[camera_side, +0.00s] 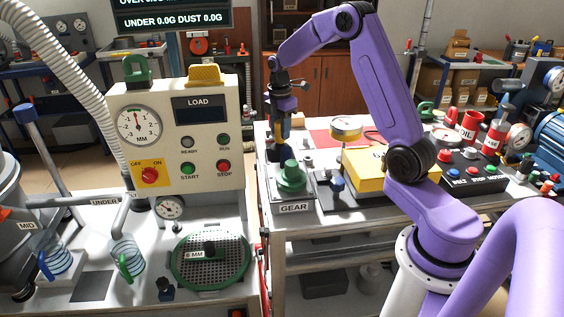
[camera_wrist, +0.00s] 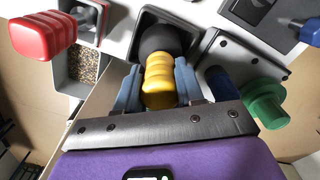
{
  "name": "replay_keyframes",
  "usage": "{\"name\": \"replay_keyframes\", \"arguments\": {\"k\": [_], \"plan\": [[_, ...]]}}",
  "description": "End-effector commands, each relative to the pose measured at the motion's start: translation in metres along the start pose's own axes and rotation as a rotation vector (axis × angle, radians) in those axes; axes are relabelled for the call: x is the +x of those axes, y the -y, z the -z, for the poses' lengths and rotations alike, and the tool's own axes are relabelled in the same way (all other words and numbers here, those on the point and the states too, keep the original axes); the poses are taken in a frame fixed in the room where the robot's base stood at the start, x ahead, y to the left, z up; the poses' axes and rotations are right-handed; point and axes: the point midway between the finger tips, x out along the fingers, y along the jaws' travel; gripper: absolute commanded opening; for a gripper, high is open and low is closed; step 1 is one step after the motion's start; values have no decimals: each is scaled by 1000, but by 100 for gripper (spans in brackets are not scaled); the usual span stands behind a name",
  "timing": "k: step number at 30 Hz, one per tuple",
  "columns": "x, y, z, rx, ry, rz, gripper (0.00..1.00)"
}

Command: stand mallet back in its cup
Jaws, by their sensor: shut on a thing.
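The mallet has a ridged yellow handle (camera_wrist: 159,82) and a dark grey rounded head (camera_wrist: 166,40). In the wrist view my gripper (camera_wrist: 157,85) has its two blue-grey fingers on either side of the yellow handle and is shut on it. The head shows beyond the handle, within the outline of a dark square cup (camera_wrist: 199,24). How deep the head sits there cannot be told. In the side view my gripper (camera_side: 284,112) points down over the left part of the bench, with the yellow handle (camera_side: 285,126) below it. The cup is mostly hidden there.
A green knob (camera_wrist: 264,104) stands close on the right in the wrist view, and beside the GEAR label in the side view (camera_side: 291,177). A red-handled tool (camera_wrist: 44,36) and a grain-filled box (camera_wrist: 84,66) are on the left. A yellow block (camera_side: 366,170) stands further right.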

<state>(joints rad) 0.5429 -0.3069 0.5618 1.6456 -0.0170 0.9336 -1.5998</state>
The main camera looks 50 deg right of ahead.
Motion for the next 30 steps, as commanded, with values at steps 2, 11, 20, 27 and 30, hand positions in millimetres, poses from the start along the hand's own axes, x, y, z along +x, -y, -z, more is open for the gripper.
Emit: {"name": "replay_keyframes", "arguments": {"k": [2,11,20,27,30], "plan": [[1,0,0,0,0,-1,0],[6,0,0,0,0,-1,0],[11,0,0,0,0,-2,0],[12,0,0,0,0,-1,67],[12,0,0,0,0,-1,67]]}}
